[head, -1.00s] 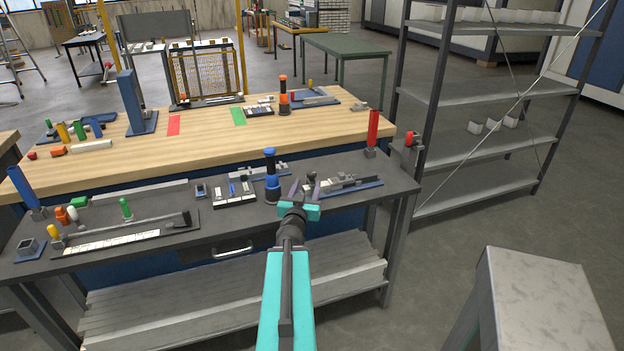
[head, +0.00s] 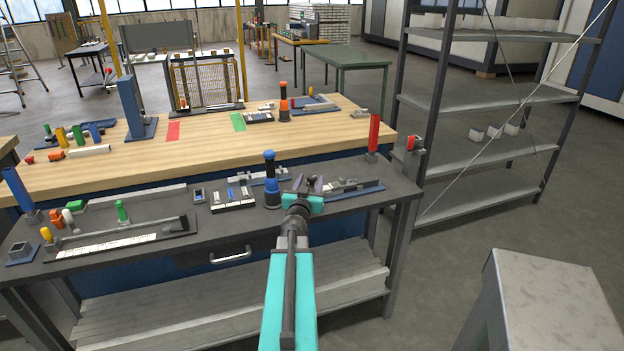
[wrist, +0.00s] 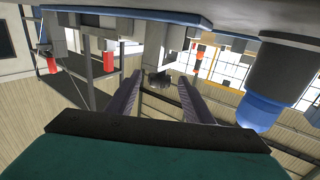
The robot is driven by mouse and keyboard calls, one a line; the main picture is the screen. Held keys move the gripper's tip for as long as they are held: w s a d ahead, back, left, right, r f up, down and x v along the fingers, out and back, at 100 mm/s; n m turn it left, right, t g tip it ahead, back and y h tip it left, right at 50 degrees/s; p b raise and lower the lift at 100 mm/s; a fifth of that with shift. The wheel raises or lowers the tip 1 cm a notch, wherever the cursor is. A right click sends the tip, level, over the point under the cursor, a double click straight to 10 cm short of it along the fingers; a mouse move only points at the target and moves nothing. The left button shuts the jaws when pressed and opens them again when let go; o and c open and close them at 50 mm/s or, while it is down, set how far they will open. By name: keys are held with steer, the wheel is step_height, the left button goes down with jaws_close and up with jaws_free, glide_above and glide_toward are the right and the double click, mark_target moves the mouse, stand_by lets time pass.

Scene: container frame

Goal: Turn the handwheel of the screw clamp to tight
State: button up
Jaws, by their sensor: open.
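The screw clamp (head: 352,186) is a low grey device on a blue base plate, on the dark front bench, right of centre in the head view. Its dark handwheel (wrist: 158,80) appears to be the small dark part between my fingertips in the wrist view. In the head view my gripper hides much of that end. My gripper (head: 309,184), teal with two purple-grey fingers, points at the clamp's left end. In the wrist view my gripper (wrist: 159,83) is open, its fingers apart. I cannot tell whether they touch the wheel.
A blue-and-black upright cylinder (head: 271,178) stands close left of my gripper. A tray of small parts (head: 233,198) lies further left. A red cylinder (head: 374,135) stands behind the clamp to the right. A metal shelf rack (head: 490,145) stands to the right.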

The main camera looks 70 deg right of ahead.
steer(key=shift+w+d, duration=0.15)
steer(key=shift+d, duration=0.95)
steer(key=c, duration=1)
steer(key=shift+c, duration=0.2)
steer(key=shift+w+r+p, duration=0.1)
steer(key=shift+r+p, duration=0.1)
steer(key=shift+p, duration=0.85)
steer(key=m+g+p, duration=0.1)
steer(key=g+p, duration=0.1)
steer(key=p, duration=0.4)
steer(key=shift+d+r+m, duration=0.1)
steer(key=shift+m, duration=0.2)
steer(key=g+p, duration=0.1)
steer(key=p, duration=0.1)
steer(key=shift+m+p, duration=0.3)
steer(key=shift+p, duration=0.1)
steer(key=shift+g+p, duration=0.35)
steer(key=shift+g, duration=0.05)
